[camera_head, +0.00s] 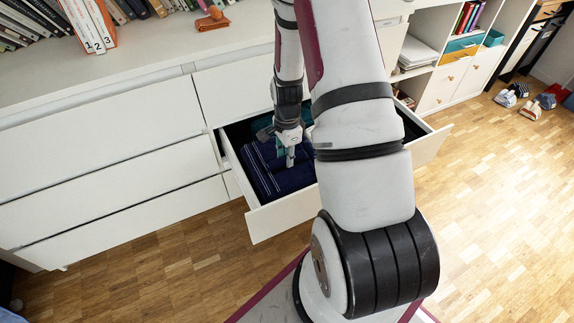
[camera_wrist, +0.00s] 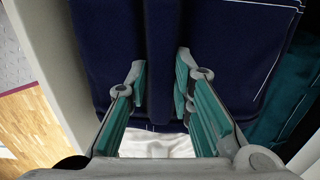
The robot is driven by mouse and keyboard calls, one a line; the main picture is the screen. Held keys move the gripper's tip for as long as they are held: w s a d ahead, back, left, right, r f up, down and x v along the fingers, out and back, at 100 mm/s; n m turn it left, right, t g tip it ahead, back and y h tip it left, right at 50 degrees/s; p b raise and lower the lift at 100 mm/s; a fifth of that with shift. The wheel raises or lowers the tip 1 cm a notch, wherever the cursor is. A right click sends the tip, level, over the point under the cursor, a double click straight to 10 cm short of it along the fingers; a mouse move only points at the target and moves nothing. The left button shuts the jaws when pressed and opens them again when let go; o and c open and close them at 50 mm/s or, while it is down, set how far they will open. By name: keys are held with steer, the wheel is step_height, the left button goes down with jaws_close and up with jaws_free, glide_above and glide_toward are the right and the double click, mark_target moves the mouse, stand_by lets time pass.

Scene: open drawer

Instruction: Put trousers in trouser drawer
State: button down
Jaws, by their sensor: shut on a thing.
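The open drawer (camera_head: 283,216) holds folded dark blue clothing, which I take to be the trousers (camera_head: 262,177). My gripper (camera_head: 290,160) points down into the drawer over this cloth. In the wrist view the dark blue trousers (camera_wrist: 160,50) fill the upper middle, with a raised fold between the two fingertips of my gripper (camera_wrist: 160,72). The fingers are shut on that fold, with a gap the width of the cloth between them. My arm hides the right part of the drawer in the head view.
A teal cloth (camera_wrist: 290,85) lies right of the dark blue cloth in the wrist view. White cloth (camera_wrist: 155,146) shows below. Closed drawers (camera_head: 110,145) lie left of the open one. Books (camera_head: 90,22) stand on the cabinet top.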

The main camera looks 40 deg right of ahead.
steer(key=shift+f+b, duration=0.65)
steer(key=shift+f, duration=1.3)
steer(key=c, duration=1.4)
jaws_free()
